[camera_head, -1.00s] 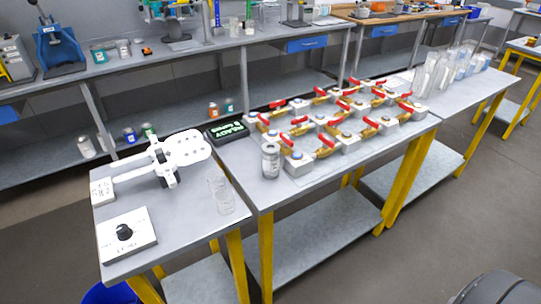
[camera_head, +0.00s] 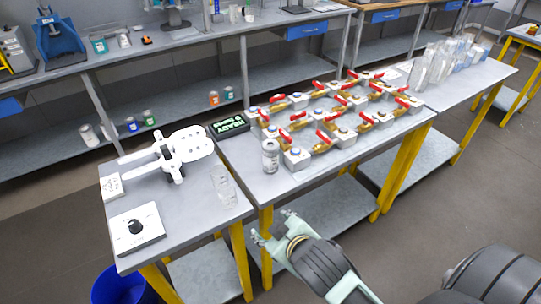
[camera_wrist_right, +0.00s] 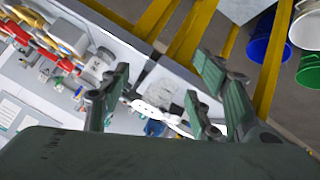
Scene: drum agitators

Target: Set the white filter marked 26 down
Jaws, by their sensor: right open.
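I cannot make out a white filter marked 26 in either view; no number 26 is legible. A small grey-white canister (camera_head: 270,155) stands upright on the middle table, but its label is too small to read. My right gripper (camera_head: 273,226) is open and empty, in front of the tables, apart from the canister. Its spread fingers also show in the right wrist view (camera_wrist_right: 158,82), with nothing between them. My left gripper is not in view.
A white clamp-like device (camera_head: 183,150), a knob box (camera_head: 136,227) and clear beakers (camera_head: 223,186) occupy the left table. Red-handled valves (camera_head: 325,138) fill much of the middle table. A black display box (camera_head: 228,126) stands behind. A blue bin (camera_head: 117,286) is on the floor.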

